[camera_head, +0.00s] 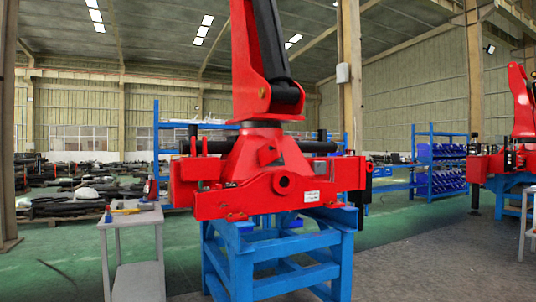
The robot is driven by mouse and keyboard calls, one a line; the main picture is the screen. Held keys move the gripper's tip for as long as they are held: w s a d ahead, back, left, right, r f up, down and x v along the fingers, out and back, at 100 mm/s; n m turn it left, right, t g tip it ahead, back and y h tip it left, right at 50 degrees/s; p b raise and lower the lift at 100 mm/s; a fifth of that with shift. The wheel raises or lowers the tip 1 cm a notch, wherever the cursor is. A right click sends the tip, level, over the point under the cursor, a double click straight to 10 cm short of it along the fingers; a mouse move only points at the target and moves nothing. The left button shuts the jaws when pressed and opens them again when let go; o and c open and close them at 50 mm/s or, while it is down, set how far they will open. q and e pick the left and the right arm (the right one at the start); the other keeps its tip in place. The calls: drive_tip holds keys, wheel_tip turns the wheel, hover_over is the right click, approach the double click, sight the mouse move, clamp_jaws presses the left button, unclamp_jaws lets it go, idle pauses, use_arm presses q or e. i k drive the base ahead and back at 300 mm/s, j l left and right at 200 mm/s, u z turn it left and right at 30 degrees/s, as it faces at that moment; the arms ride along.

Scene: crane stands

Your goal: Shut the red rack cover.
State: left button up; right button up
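No red rack cover can be made out for certain in this view. The large red thing here is a crane (262,165) with an upright boom, standing on a blue steel stand (240,262) in the middle of the view. Its red base beam spans the top of the stand. I cannot tell whether any part of it is a cover. Neither of my grippers shows in the head view.
A grey side table (133,218) with small tools stands left of the stand. Blue shelving (437,165) with blue bins is behind on the right. Another red crane (510,160) stands at the far right. Green floor (50,275) is clear at the lower left.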

sight(268, 153)
drive_tip(key=i+j, duration=0.1)
drive_tip(key=i, duration=0.45)
drive_tip(key=i+j, duration=0.1)
drive_tip(key=i, duration=0.5)
drive_tip(key=j+u, duration=0.05)
